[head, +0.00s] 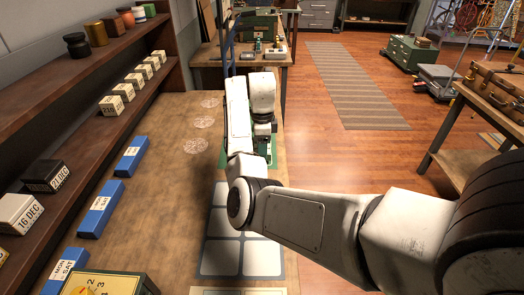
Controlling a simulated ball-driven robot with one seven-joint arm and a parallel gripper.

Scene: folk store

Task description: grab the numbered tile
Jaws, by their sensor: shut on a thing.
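My gripper (264,147) is partly in view beyond my wrist, pointing down over a green mat (224,160) on the wooden worktable. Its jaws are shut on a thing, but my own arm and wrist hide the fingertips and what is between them. I cannot make out the numbered tile for certain. A grid of pale squares with grey borders (222,256) lies on the table below my arm and is partly covered by it. A dark green box (122,284) with digits on its top stands at the bottom left.
Blue labelled blocks (101,210) line the table's left side, beside shelves (72,133) holding date blocks (20,212) and jars (76,44). Pale round marks (196,146) lie farther up the table. Another bench (225,55) stands beyond.

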